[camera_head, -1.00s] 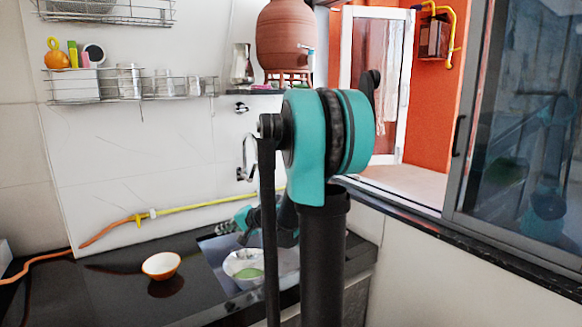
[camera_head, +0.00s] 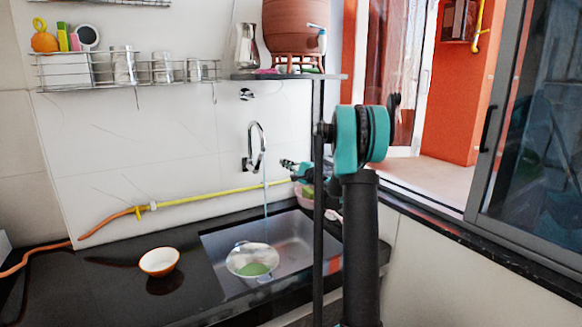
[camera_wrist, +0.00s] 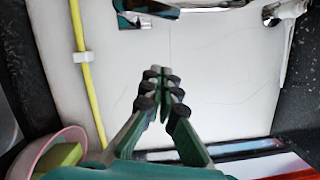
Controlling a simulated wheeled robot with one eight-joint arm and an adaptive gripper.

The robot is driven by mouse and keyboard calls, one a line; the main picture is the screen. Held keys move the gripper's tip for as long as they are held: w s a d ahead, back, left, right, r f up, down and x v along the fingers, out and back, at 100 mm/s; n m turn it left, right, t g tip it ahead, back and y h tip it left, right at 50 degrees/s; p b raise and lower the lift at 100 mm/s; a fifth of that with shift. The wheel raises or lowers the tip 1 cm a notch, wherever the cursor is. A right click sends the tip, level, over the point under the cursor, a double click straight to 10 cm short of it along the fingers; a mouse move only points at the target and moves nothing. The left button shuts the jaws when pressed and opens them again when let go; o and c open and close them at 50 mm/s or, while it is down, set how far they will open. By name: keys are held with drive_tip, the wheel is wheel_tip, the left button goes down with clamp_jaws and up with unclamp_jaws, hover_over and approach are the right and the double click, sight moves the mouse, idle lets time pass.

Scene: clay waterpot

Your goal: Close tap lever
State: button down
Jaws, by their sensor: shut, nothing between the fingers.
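A chrome tap (camera_head: 256,148) with a curved spout is fixed to the white wall above the sink in the head view. A thin bluish stream hangs from its spout into the sink. I cannot make out its lever clearly. My gripper (camera_head: 285,163) is right of the tap, apart from it in the picture. In the wrist view my gripper (camera_wrist: 163,75) has its fingers together and empty, over the white wall. Chrome parts (camera_wrist: 150,8) show cut off at that view's top edge; I cannot tell which part of the tap they are.
The sink (camera_head: 290,240) holds a metal bowl (camera_head: 252,257). An orange-white bowl (camera_head: 159,261) stands on the black counter. A yellow hose (camera_head: 215,195) runs along the wall below the tap. A clay pot (camera_head: 295,30) stands on a shelf above. A window (camera_head: 525,130) is at right.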

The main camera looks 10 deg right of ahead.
sight(262, 156)
drive_tip(key=w+a+r, duration=0.1)
drive_tip(key=w+a, duration=0.1)
drive_tip(key=a, duration=0.4)
drive_tip(key=shift+w+a+r, duration=0.15)
drive_tip(key=shift+w+r, duration=0.05)
drive_tip(key=shift+w, duration=0.15)
drive_tip(key=a+n, duration=0.1)
drive_tip(key=a+r+n, duration=0.1)
drive_tip(key=shift+s+r+n+g, duration=0.2)
drive_tip(key=shift+s+n+g, duration=0.1)
drive_tip(key=shift+s+g, duration=0.1)
